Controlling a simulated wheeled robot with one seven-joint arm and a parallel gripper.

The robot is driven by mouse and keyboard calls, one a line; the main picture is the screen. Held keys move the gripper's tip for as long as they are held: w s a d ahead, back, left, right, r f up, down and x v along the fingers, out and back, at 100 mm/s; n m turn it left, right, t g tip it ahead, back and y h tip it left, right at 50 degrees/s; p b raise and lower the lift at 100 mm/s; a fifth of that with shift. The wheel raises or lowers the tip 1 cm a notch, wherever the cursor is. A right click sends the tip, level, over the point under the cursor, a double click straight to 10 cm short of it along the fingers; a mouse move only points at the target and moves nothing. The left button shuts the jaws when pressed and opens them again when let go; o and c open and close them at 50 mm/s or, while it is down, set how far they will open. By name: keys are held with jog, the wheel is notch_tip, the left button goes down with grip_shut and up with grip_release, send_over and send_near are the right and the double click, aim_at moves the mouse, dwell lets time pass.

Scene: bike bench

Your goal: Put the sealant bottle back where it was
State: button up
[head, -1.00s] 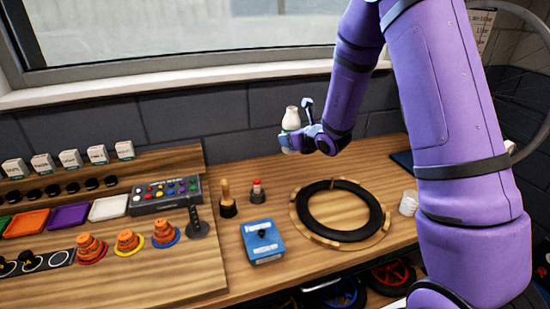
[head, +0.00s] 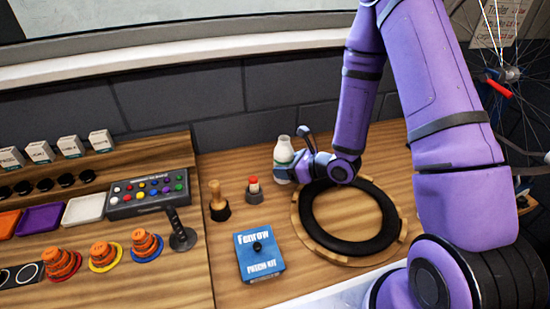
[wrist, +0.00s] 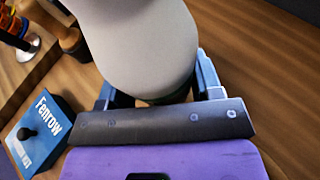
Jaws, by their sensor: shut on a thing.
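The white sealant bottle (head: 284,152) is upright in the head view, at the back of the bench, left of the tire. My gripper (head: 298,163) is shut on it from the right side. In the wrist view the bottle (wrist: 150,45) fills the upper middle, between the two fingers of my gripper (wrist: 155,90). Its lower end appears at or just above the bench top; I cannot tell whether it touches. A green band shows low on it.
A red-capped item (head: 254,188) and a wooden-handled tool (head: 217,200) stand to the left of the bottle. A blue patch kit box (head: 259,258) lies in front. A black tire (head: 350,245) on a wooden ring lies to the right. Bare wood shows between them.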

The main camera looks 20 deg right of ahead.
jog(key=w, duration=0.5)
jog(key=w+d+f, duration=0.1)
jog(key=w, duration=0.4)
jog(key=w+d, duration=0.1)
jog(key=w, duration=0.4)
jog(key=shift+w+f, duration=0.25)
jog(key=shift+f, duration=1.8)
jog(key=o, duration=1)
jog(key=shift+f, duration=0.1)
jog(key=shift+o, duration=0.2)
